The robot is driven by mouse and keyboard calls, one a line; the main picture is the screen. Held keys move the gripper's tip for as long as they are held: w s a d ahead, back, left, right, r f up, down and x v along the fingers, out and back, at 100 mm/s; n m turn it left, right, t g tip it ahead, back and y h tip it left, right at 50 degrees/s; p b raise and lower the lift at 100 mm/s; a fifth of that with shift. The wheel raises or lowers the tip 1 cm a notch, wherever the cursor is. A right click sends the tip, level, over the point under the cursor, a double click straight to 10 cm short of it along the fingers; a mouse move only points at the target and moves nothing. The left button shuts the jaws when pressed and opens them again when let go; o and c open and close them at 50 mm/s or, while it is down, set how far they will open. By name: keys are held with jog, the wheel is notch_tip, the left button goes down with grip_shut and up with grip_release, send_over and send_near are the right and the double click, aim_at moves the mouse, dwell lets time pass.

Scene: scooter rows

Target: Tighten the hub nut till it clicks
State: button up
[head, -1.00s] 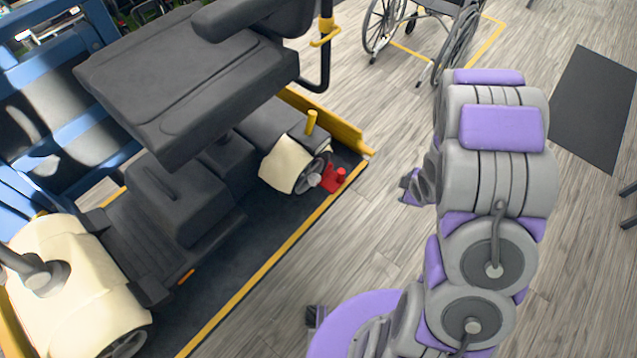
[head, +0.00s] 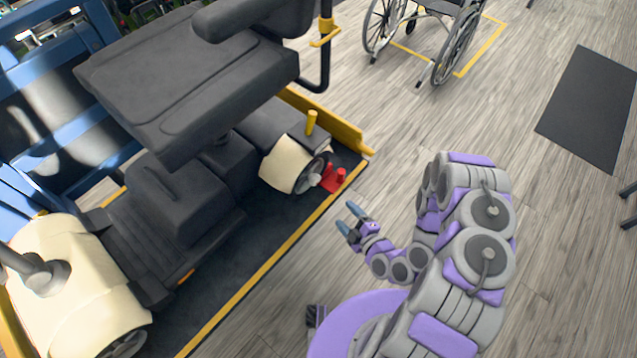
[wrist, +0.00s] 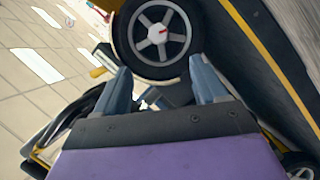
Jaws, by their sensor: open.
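The scooter's rear wheel (head: 314,177) sits under a cream fender on the dark mat, with a grey hub facing my side. In the wrist view the wheel (wrist: 155,38) shows a silver spoked rim. Its hub nut (wrist: 157,33) is a pale centre piece with a red mark. My gripper (head: 352,218) is open and empty, apart from the wheel, in front of the mat's yellow edge. In the wrist view my gripper's fingers (wrist: 165,82) point toward the wheel, the hub beyond the gap between them.
A red block (head: 333,178) stands on the mat by the wheel. A yellow lever (head: 311,122) rises above the fender. A wheelchair (head: 425,35) stands at the back. The wooden floor (head: 390,130) between is clear.

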aim_at(317, 182)
jog(key=shift+t, duration=0.3)
jog(key=shift+a+b+x, duration=0.15)
jog(key=shift+b+x, duration=0.95)
jog(key=shift+x, duration=3.25)
jog(key=shift+a+b+x, duration=0.15)
jog(key=shift+b+x, duration=0.95)
jog(key=shift+x, duration=3.25)
jog(key=shift+s, duration=0.2)
jog(key=c, duration=1.1)
jog(key=shift+o, duration=0.2)
jog(key=shift+s+r+m+p, duration=0.15)
jog(key=shift+m+p, duration=0.15)
jog(key=shift+p, duration=0.45)
